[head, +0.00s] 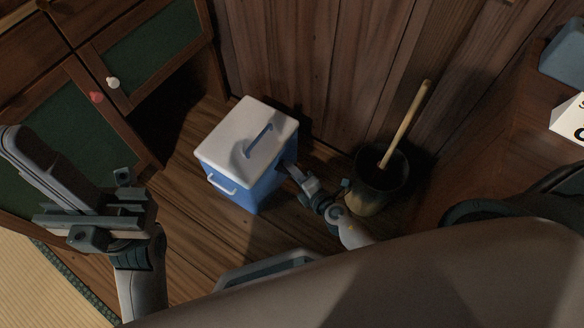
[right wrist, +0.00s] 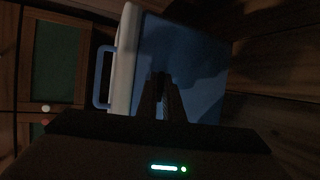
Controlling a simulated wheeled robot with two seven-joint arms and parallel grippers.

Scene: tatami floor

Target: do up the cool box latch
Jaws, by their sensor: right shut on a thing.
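The cool box (head: 262,187) stands on the wooden floor, with a blue body and a white lid (head: 235,128) that lies closed on top. A white handle shows on its front-left side. My right gripper (head: 284,170) is at the right side of the box, just under the lid edge. In the right wrist view my right gripper (right wrist: 161,80) is closed against the dim blue side of the box (right wrist: 195,65). It is shut on the latch, which the fingers mostly hide. My left gripper (head: 35,160) is raised at the left, away from the box; its finger gap is unclear.
A dark pot (head: 374,185) with a wooden stick stands just right of my right gripper. A wooden wall (head: 310,60) is behind the box, and a green-panelled cabinet (head: 150,45) is at the left.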

